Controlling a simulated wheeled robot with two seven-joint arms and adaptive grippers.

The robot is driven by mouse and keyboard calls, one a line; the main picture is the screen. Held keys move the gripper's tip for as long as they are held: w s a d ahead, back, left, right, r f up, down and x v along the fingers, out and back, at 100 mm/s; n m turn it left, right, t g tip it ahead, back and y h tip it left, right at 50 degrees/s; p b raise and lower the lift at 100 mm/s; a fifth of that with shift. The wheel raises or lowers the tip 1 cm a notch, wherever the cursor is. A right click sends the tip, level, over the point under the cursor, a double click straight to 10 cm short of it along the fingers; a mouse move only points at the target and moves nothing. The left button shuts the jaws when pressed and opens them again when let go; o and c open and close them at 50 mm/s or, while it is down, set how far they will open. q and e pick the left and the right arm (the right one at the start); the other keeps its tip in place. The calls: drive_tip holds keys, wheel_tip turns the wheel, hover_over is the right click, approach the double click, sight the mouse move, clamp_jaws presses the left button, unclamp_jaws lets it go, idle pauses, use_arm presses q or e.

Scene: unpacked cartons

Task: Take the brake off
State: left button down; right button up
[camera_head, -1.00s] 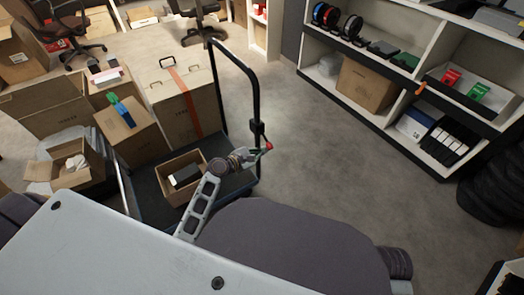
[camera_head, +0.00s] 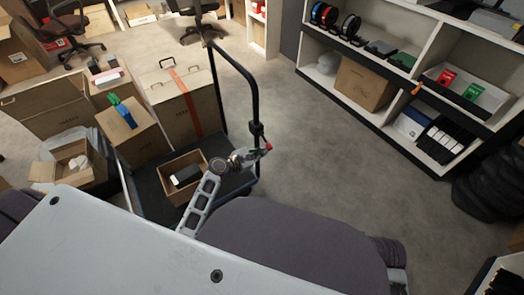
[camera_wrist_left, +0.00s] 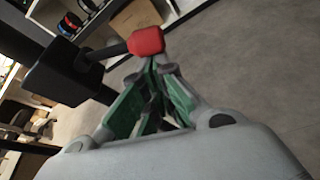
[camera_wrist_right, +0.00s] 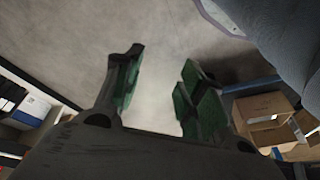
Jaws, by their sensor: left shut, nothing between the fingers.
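The brake is a short dark lever with a red knob (camera_head: 268,147), mounted on the upright of the cart's black handle (camera_head: 257,100). In the left wrist view the red knob (camera_wrist_left: 146,41) is at the end of a dark rod that comes out of a black housing (camera_wrist_left: 68,72). My left gripper (camera_head: 259,151) is shut and empty, its green-padded fingertips (camera_wrist_left: 150,64) right at the knob's underside. I cannot tell whether they touch it. My right gripper (camera_wrist_right: 160,72) is open and empty over grey floor, seen only in the right wrist view.
The cart's dark deck (camera_head: 230,182) carries cartons, among them a tall one with an orange strap (camera_head: 190,105) and an open one with a dark item. Open shelving (camera_head: 400,90) stands at the right. The floor (camera_head: 330,140) between cart and shelves is clear.

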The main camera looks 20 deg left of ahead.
sight(270, 148)
drive_tip(key=s+d+f+g+h+p, duration=0.15)
drive_tip(key=f+p, duration=0.25)
drive_tip(key=f, duration=0.4)
drive_tip(key=s+d+f+t+p, duration=0.15)
drive_tip(key=f+p, duration=0.25)
drive_tip(key=f, duration=0.4)
use_arm(q)
drive_tip(key=r+n+p, duration=0.1)
drive_tip(key=d+r+n+g+h+p, duration=0.1)
drive_tip(key=n, duration=0.1)
drive_tip(key=s+r+n+h+p, duration=0.1)
drive_tip(key=p, duration=0.1)
drive_tip(key=shift+s+d+r+g, duration=0.1)
drive_tip(key=shift+d+r+g, duration=0.2)
drive_tip(key=shift+r+g, duration=0.1)
drive_tip(key=shift+r+n+p, duration=0.2)
drive_tip(key=shift+n+p, duration=0.3)
drive_tip(key=shift+p, duration=0.15)
drive_tip(key=shift+r+n+h+p, duration=0.35)
drive_tip(key=shift+r+p, duration=0.65)
drive_tip(key=shift+p, duration=0.55)
use_arm(e)
drive_tip(key=s+d+f, duration=0.8)
drive_tip(key=s, duration=0.1)
drive_tip(key=shift+d+f+g, duration=0.2)
drive_tip(key=shift+f+g, duration=0.1)
drive_tip(key=shift+g, duration=0.1)
